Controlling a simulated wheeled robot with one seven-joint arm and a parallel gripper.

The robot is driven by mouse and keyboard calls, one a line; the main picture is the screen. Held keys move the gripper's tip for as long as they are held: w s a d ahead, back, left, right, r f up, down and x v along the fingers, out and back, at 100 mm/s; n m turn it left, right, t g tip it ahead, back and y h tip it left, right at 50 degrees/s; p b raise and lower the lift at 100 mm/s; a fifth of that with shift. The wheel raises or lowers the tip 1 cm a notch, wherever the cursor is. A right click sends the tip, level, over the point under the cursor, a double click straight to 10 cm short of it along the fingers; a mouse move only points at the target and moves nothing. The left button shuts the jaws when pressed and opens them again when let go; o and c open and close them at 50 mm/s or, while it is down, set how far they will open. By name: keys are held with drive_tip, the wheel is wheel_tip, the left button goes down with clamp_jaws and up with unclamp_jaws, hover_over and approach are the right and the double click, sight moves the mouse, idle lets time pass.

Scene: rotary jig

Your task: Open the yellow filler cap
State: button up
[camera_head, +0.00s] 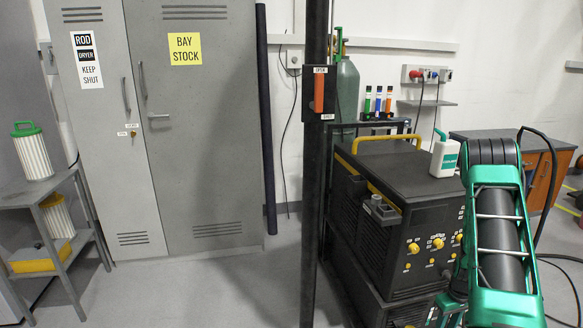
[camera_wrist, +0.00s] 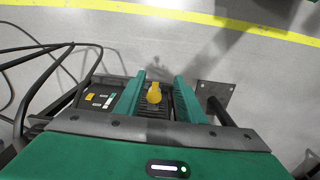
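The yellow filler cap (camera_wrist: 153,93) shows in the wrist view as a small yellow knob with a narrower tab towards the top of the picture, over a dark ribbed surface. My gripper (camera_wrist: 160,75) has its two green fingers spread, one on each side of the cap in the picture. The cap appears closer to the left finger, with a gap to both. I cannot tell how far below the fingertips it sits. In the head view I cannot make out the cap or my gripper; my green arm covers the right front of the dark welding machine (camera_head: 400,178).
A white bottle (camera_head: 444,158) stands on the machine top, beside a yellow handle bar (camera_head: 388,138). A dark post (camera_head: 314,200) rises before the machine. Black cables (camera_wrist: 30,60) loop at left in the wrist view. Floor is clear before the grey lockers (camera_head: 200,130).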

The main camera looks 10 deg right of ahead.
drive_tip(key=s+a+r+m, duration=0.15)
drive_tip(key=a+r, duration=0.35)
drive_tip(key=r, duration=0.8)
drive_tip(key=s+a+r+m, duration=0.1)
drive_tip(key=s+a+r, duration=0.3)
drive_tip(key=r, duration=0.9)
drive_tip(key=s+a+r+m, duration=0.3)
drive_tip(key=s+a+r, duration=1)
drive_tip(key=s+a, duration=0.3)
drive_tip(key=shift+s+r+m, duration=0.35)
drive_tip(key=shift+s+r, duration=0.05)
drive_tip(key=shift+s, duration=0.55)
